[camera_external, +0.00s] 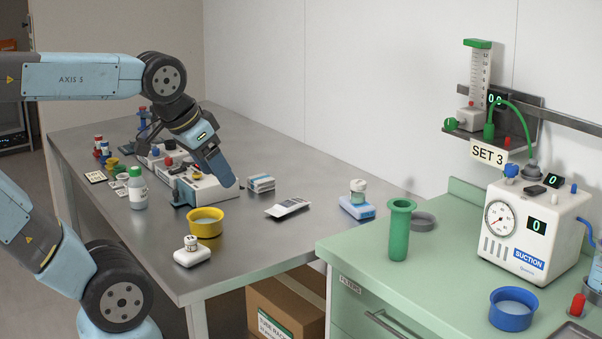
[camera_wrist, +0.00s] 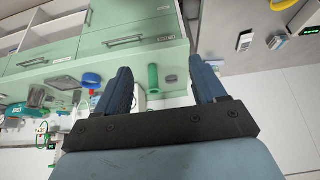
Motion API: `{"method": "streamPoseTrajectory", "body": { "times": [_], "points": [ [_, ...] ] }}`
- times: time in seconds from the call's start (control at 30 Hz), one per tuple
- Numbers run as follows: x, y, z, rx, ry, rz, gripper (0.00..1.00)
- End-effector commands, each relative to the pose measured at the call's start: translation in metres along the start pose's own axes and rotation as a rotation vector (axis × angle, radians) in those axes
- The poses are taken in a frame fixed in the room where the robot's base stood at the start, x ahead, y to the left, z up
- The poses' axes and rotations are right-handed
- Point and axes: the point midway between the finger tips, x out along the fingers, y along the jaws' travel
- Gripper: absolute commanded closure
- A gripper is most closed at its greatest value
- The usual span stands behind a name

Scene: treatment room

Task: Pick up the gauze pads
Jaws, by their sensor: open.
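A small stack of white packets (camera_external: 261,183), which look like the gauze pads, lies on the steel table (camera_external: 330,222) in the external view. My gripper (camera_external: 222,176) is above the table, to the left of the stack and apart from it, with its fingers slanting down to the right. In the wrist view my gripper (camera_wrist: 163,68) has its two fingers spread wide with nothing between them. The wrist view looks toward the green cabinet, and I cannot tell whether the stack shows there.
A flat white packet (camera_external: 288,208), a jar on a blue-and-white box (camera_external: 357,208) and a yellow bowl (camera_external: 205,222) stand around the stack. A white bottle (camera_external: 138,188) stands farther left. The green counter (camera_external: 440,262) borders the table at right.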

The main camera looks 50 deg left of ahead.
Motion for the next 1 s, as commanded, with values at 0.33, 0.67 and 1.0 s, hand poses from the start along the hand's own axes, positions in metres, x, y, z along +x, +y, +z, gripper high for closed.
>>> {"method": "streamPoseTrajectory", "body": {
  "times": [0.33, 0.67, 1.0],
  "points": [
    [0.0, 0.0, 0.0, 0.0, 0.0, 0.0, 0.0],
    [0.003, -0.008, -0.012, 0.026, -0.019, -0.025, 0.0],
    [0.033, -0.061, -0.08, 0.208, -0.141, -0.169, 0.0]
  ]
}}
